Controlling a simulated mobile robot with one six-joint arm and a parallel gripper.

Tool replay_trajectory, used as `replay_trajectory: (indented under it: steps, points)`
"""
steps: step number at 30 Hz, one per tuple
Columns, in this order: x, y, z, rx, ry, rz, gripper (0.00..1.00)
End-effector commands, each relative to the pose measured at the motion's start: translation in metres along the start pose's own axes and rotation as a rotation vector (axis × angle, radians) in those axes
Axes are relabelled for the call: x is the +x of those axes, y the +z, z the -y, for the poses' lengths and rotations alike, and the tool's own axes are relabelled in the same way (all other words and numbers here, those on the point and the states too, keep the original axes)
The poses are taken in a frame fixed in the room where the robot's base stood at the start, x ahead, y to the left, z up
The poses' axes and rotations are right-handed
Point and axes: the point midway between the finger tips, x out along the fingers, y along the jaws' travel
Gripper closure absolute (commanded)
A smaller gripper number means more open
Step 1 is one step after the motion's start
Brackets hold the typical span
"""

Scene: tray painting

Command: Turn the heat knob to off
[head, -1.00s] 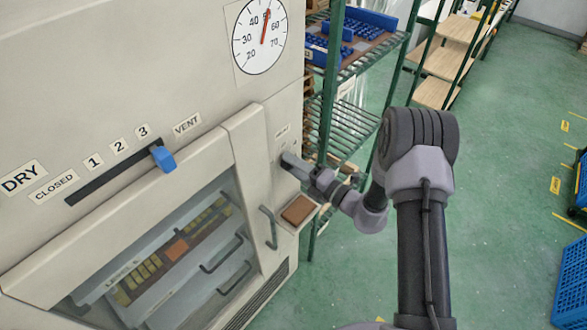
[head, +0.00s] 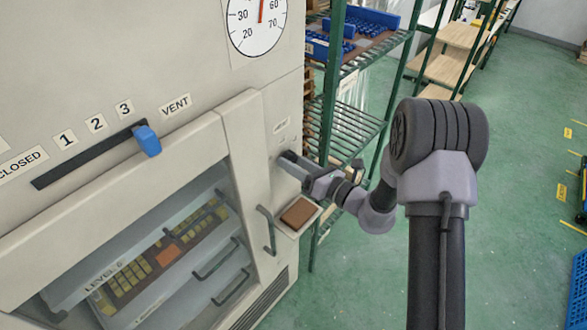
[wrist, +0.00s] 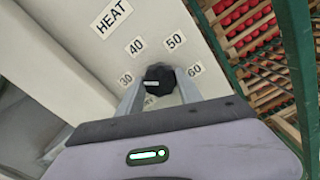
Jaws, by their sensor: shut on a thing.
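The heat knob (wrist: 159,78) is black with a small white mark. It sits on the pale cabinet face below the HEAT label (wrist: 111,17). Labels 30, 40, 50 and 60 show around it, and another label below is partly hidden. My gripper (wrist: 159,88) has one finger on each side of the knob and is shut on it. In the head view my gripper (head: 290,158) reaches the right part of the cabinet front (head: 284,190), and the knob is hidden there.
A dial gauge (head: 257,22) is above. A blue slider (head: 147,141) sits in a slot near VENT. A glass door with a handle (head: 266,230) is left of my gripper. A green rack (head: 330,85) stands close on the right.

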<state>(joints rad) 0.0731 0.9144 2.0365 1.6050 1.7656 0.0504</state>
Motion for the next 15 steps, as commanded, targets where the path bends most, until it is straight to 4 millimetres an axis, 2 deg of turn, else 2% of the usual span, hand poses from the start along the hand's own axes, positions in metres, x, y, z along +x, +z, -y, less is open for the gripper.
replay_trajectory:
  steps: [15]
  points:
    - [0.0000,-0.0048,0.0027,-0.490,0.000,0.000,0.98]
